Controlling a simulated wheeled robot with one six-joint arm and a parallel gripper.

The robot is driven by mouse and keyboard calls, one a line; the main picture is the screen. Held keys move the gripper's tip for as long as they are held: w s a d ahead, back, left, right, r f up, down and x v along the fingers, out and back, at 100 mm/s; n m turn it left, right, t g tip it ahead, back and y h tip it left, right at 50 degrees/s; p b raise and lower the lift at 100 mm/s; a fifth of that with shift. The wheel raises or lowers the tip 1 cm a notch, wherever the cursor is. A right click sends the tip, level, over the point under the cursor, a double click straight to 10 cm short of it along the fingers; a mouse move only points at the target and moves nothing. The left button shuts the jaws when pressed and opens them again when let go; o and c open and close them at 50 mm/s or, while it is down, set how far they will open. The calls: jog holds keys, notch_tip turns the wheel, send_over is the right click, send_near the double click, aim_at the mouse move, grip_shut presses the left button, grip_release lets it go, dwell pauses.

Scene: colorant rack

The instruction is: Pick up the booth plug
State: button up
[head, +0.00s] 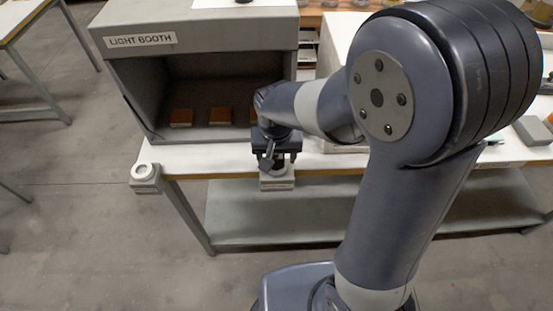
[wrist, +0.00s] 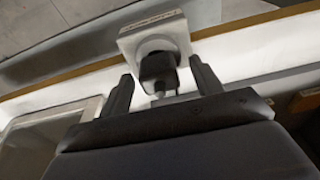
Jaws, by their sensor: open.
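The booth plug (wrist: 158,66) is a dark block seated against a pale socket box (wrist: 150,32) in the wrist view. In the head view this socket box (head: 277,183) hangs at the table's front edge, below my gripper (head: 275,158). In the wrist view my gripper (wrist: 161,72) is open, with one finger on each side of the plug. Gaps show between the fingers and the plug. A cord seems to run from the plug back toward my palm. In the head view my gripper mostly hides the plug.
The grey light booth (head: 120,75) stands open-fronted on the white table (head: 215,158), with several orange-brown blocks inside. A lower shelf (head: 330,215) runs beneath.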

jog(key=c, duration=1.1)
jog(key=shift+o, duration=0.2)
jog(key=shift+r, duration=0.1)
